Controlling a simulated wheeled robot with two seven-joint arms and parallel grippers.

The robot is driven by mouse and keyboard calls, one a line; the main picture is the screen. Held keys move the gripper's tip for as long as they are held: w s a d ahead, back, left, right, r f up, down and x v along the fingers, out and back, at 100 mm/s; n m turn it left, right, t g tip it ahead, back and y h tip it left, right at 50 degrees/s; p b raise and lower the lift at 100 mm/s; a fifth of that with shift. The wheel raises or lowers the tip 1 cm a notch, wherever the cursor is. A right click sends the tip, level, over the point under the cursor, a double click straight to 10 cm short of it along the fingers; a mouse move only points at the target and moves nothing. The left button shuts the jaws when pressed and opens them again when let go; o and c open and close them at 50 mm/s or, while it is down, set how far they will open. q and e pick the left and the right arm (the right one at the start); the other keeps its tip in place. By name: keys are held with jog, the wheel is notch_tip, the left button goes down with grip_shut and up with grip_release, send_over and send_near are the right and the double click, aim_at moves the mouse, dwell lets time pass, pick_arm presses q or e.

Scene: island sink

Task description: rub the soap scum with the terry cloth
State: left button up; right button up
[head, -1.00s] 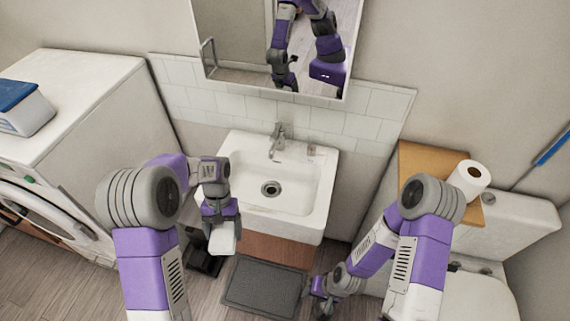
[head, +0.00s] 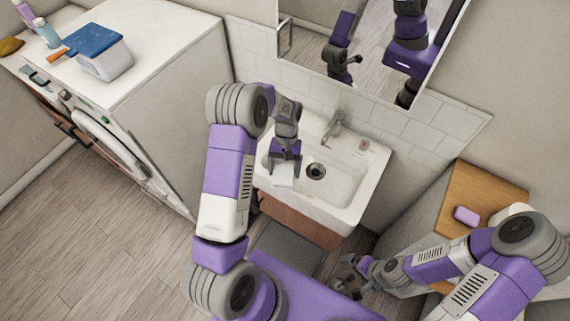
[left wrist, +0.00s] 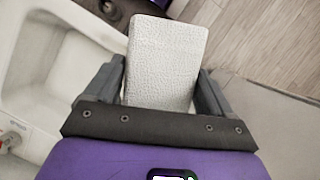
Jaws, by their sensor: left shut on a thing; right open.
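My left gripper (head: 284,168) is shut on the white terry cloth (head: 283,183). In the head view the cloth overlaps the front left of the white sink (head: 362,190). In the left wrist view the cloth (left wrist: 165,62) is a pale, textured block between the two fingers, with the sink (left wrist: 60,75) to its left and the floor to its right. I cannot tell whether the cloth touches the sink. I cannot make out the soap scum; the cloth and gripper hide part of the basin. My right gripper (head: 350,268) is open and empty, low in front of the sink.
A faucet (head: 335,127) stands at the sink's back, and a drain (head: 315,172) is in the basin. A washing machine (head: 165,75) on the left bears a blue-lidded box (head: 100,58). A lilac block (head: 466,215) lies on the wooden top at right. A dark mat (head: 283,245) lies in front.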

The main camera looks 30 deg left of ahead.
aim_at(308, 201)
pick_arm(q)
jog(key=shift+f+b, duration=2.05)
jog(key=shift+f, duration=1)
jog(key=shift+f+b, duration=0.5)
jog(key=shift+f, duration=0.45)
jog(key=shift+d, duration=0.8)
jog(key=shift+c, duration=0.3)
jog(key=shift+s+d+p, duration=0.15)
jog(key=shift+s+d, duration=0.05)
jog(key=shift+d, duration=2.8)
jog(key=shift+s+d+p, duration=0.15)
jog(key=shift+d, duration=2.85)
jog(key=shift+w+a, duration=0.1)
jog(key=shift+a, duration=1.7)
jog(key=shift+w+a, duration=0.15)
jog(key=shift+a, duration=2.3)
jog(key=shift+w+a, duration=0.1)
jog(key=shift+a, duration=2.35)
jog(key=shift+a+r, duration=0.15)
jog(key=shift+r, duration=0.15)
jog(key=shift+w+r+p, duration=0.1)
jog(key=shift+r+p, duration=0.35)
jog(key=shift+r, duration=0.5)
jog(key=shift+r+p, duration=0.5)
jog(key=shift+r, duration=0.2)
jog(key=shift+r+p, duration=1.5)
jog(key=shift+r, duration=0.65)
